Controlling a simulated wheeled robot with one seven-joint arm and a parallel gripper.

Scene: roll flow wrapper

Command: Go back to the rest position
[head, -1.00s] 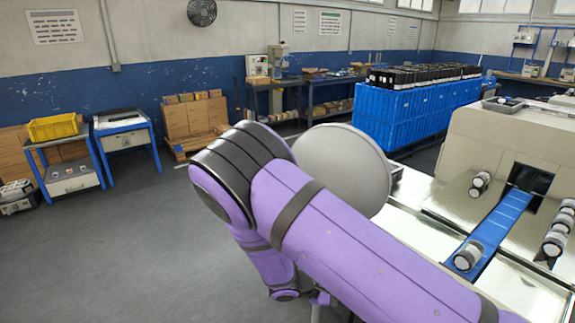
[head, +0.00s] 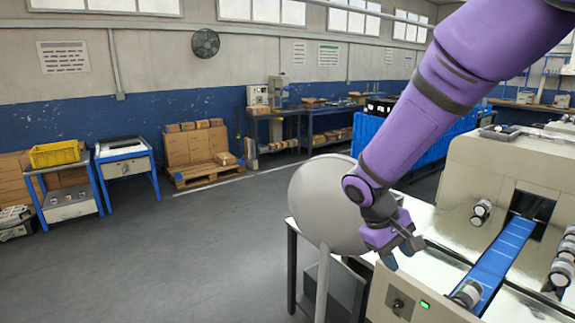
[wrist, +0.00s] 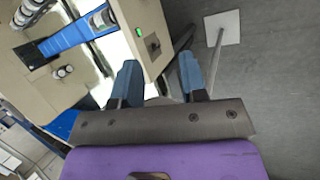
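My gripper (head: 401,254) hangs from my purple arm in the head view, beside the machine's front left corner. In the wrist view my gripper (wrist: 158,80) has its two blue fingers wide apart with nothing between them. The wrapper machine (head: 470,185) is beige, with a blue conveyor belt (head: 497,260) running out of a dark opening. A roll (head: 467,293) sits at the belt's near end. My gripper is apart from the belt and the rolls.
A round grey disc on a post (head: 322,205) stands close behind my gripper. Another roll (head: 481,212) is on the machine, and several more are at the right edge. Blue crates (head: 425,150) stand behind my arm.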

